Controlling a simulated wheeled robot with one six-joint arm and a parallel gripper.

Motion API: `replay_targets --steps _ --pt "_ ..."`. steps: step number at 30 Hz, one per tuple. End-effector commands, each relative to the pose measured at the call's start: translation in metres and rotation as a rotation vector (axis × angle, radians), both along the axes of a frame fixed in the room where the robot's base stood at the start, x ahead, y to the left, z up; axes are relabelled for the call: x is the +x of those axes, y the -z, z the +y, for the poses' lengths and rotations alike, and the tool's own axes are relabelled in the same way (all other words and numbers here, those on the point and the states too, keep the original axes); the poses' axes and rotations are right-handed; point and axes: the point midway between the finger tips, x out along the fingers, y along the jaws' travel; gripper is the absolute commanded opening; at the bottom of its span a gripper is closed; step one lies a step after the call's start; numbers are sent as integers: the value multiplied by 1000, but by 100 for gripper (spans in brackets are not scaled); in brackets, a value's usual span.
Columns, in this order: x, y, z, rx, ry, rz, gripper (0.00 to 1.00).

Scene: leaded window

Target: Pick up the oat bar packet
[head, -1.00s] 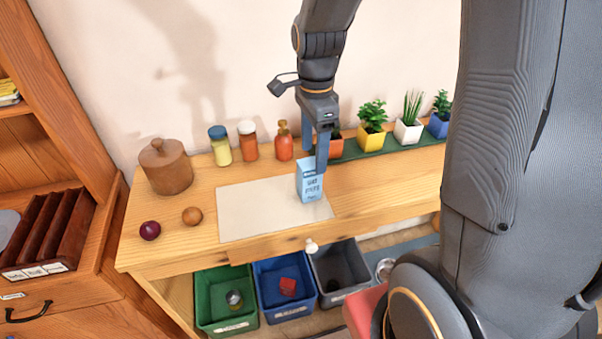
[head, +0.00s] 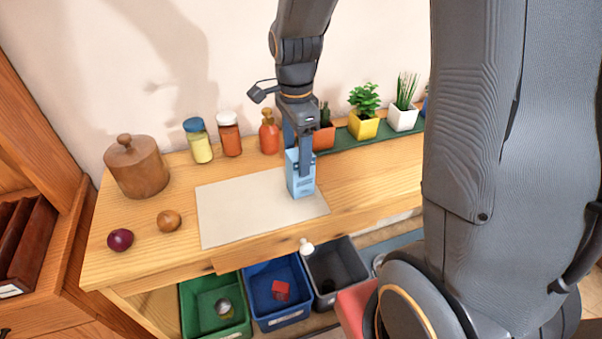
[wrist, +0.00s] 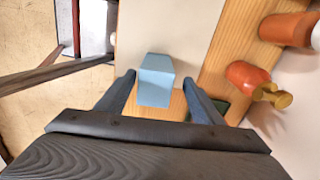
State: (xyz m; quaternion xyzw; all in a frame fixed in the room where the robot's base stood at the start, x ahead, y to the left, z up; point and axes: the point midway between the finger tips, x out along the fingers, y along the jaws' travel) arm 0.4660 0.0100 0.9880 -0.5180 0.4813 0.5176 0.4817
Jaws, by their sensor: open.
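The oat bar packet (head: 294,184) is a light blue upright box at the right edge of a pale mat (head: 255,212) on the wooden table. In the wrist view the packet (wrist: 155,80) stands between the two fingers. My gripper (head: 300,166) is lowered over it, with one finger in front of the packet's face in the head view. It also shows in the wrist view (wrist: 158,88), open, with a finger on each side of the packet. Whether the fingers touch it I cannot tell. The packet's printed face is partly hidden by the finger.
An orange pump bottle (head: 269,134), two jars (head: 228,136), and potted plants (head: 363,118) stand along the back. A lidded wooden pot (head: 138,170), a purple onion (head: 120,239) and a brown ball (head: 169,221) are at left. Green (head: 190,300), blue and grey bins sit below the table's front.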

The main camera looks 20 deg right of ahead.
Motion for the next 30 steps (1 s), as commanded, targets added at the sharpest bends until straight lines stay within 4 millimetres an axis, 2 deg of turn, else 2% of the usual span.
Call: replay_targets --steps 18,28,29,30 --pt "-7 62 -8 0 2 3 61" --pt "-7 68 -8 0 3 1 61" --pt "-7 68 -8 0 3 1 59" --pt "-7 68 -8 0 3 1 52"
